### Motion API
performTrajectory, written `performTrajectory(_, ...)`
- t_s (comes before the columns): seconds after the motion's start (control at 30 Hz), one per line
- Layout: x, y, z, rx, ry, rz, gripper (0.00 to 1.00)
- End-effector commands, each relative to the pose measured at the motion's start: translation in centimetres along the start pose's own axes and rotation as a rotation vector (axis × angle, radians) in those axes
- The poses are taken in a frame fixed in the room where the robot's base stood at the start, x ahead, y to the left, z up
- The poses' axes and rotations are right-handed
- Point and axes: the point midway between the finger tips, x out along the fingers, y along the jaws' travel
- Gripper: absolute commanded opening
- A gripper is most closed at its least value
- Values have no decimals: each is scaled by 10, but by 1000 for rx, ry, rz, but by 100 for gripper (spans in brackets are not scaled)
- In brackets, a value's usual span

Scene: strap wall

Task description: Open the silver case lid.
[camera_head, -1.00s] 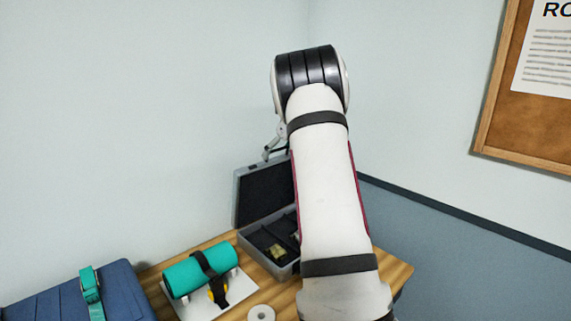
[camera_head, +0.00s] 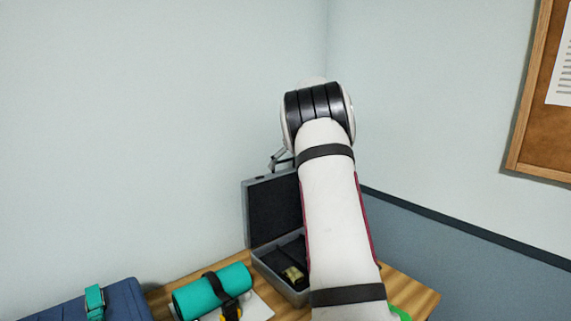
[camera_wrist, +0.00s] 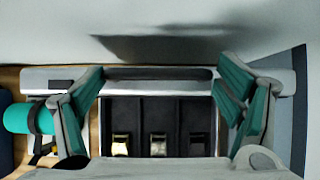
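The silver case (camera_head: 285,286) sits on the wooden table, partly behind my arm. Its lid (camera_head: 270,212) stands up, roughly upright, at the back, showing a dark lining. The open base shows dark compartments with a brass-coloured item. In the wrist view the case interior (camera_wrist: 160,110) shows three items in a row, and the lid edge (camera_wrist: 125,73) runs across above them. My gripper (camera_wrist: 158,108) is open and empty, its teal-padded fingers spread to either side of the case. In the head view only a bit of the gripper (camera_head: 281,159) shows by the lid's top edge; contact is unclear.
A teal roll (camera_head: 213,290) with a black strap lies on a pale plate left of the case. A blue case (camera_head: 85,302) with a teal strap is further left. The wall (camera_head: 150,120) is close behind; a notice board (camera_head: 543,110) hangs at right.

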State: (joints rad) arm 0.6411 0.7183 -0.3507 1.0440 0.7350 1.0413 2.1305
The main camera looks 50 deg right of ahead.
Motion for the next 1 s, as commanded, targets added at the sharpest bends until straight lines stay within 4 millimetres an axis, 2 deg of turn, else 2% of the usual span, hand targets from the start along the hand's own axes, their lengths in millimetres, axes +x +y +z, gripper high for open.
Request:
performTrajectory(0.33, -2, -1, 0, 1, 0, -2, 90)
performTrajectory(0.47, -13, -1, 0, 1, -1, -2, 90)
performTrajectory(0.8, -79, -2, 0, 3, -3, -5, 90)
performTrajectory(1.0, -109, -2, 0, 2, -2, -5, 90)
